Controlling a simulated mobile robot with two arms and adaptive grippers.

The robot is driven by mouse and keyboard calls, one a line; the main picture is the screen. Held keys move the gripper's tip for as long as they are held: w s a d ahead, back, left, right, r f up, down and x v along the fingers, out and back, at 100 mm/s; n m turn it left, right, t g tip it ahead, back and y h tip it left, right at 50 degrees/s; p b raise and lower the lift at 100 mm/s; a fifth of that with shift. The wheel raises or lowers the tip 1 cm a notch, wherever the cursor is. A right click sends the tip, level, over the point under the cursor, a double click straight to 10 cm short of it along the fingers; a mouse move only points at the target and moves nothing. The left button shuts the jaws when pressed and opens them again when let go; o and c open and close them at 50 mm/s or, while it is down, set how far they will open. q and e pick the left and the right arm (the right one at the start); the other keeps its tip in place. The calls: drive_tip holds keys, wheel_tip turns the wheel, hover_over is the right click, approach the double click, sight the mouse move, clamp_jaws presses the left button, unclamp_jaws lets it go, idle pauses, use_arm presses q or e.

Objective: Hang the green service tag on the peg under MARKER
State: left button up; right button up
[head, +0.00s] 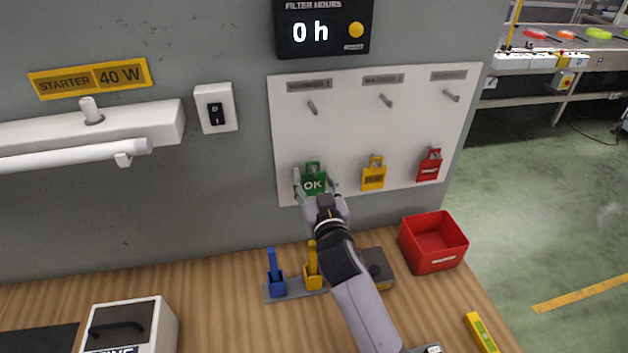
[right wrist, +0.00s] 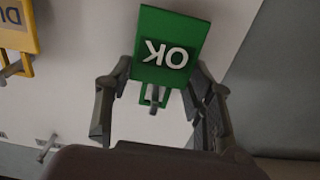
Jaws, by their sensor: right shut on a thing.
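The green service tag (head: 313,183), lettered OK, is at the lower left of the white board (head: 335,135). My right gripper (head: 316,178) is shut on it, one finger at each side. In the right wrist view the tag (right wrist: 170,45) appears upside down between the fingers (right wrist: 158,85). A peg end (right wrist: 154,99) shows at its loop; I cannot tell whether the tag's weight is on it. Upper pegs, left (head: 312,108), middle (head: 386,100) and right (head: 451,96), are bare beneath small labels; the left and middle labels seem to read MARKER, blurred. My left gripper is out of view.
A yellow tag (head: 373,178) and a red tag (head: 429,168) hang to the right of the green one. A red bin (head: 433,243), a blue-handled holder (head: 277,285) and a white box (head: 130,325) stand on the wooden bench (head: 225,275). The board's middle is clear.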

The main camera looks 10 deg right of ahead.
drive_tip(key=shift+r, duration=0.15)
drive_tip(key=shift+s, duration=1)
drive_tip(key=shift+s+p, duration=0.65)
drive_tip(key=shift+s, duration=1.9)
